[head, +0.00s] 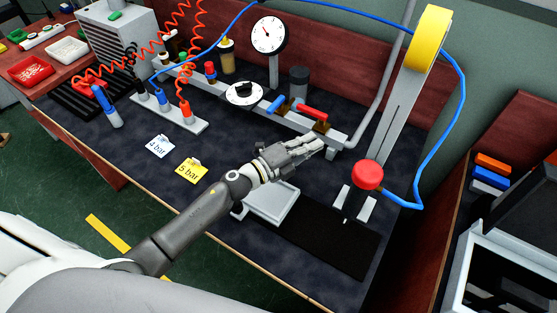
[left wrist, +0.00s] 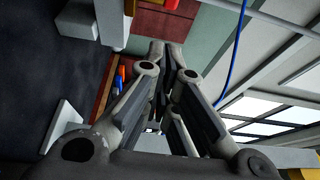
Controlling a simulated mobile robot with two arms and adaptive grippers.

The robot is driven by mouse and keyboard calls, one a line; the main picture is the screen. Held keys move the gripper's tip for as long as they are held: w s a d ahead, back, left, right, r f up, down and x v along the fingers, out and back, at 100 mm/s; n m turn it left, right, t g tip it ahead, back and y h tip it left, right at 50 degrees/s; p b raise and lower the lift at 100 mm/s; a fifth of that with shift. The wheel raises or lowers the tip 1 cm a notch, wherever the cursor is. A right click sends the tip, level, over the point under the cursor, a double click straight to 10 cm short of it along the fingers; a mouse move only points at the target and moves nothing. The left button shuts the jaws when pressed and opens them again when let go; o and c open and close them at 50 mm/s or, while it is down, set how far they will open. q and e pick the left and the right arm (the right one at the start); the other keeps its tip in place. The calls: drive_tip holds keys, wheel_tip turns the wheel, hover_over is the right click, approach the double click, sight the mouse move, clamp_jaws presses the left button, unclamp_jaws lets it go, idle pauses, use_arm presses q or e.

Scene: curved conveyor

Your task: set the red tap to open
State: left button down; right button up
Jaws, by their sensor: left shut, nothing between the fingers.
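The red tap (head: 312,112) has a red lever handle on a brass-coloured body, mounted near the right end of the grey rail (head: 246,98). Its handle lies roughly along the rail. The blue tap (head: 276,103) beside it has its handle turned across the rail. My left gripper (head: 318,144) is shut and empty, just in front of the rail's right end and below the red tap in the head view, apart from its handle. In the left wrist view my fingers (left wrist: 166,70) are close together, with a small red patch at the top edge. My right gripper is not in view.
A dial gauge (head: 268,35) stands behind the rail. A grey tray (head: 271,205) and a dark mat (head: 325,238) lie in front.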

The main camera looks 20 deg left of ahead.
use_arm(q)
drive_tip(key=b+v, duration=0.1)
drive_tip(key=v, duration=0.9)
drive_tip(key=shift+s+d+n+b, duration=0.2)
drive_tip(key=shift+d+n+b, duration=0.1)
drive_tip(key=shift+d, duration=0.1)
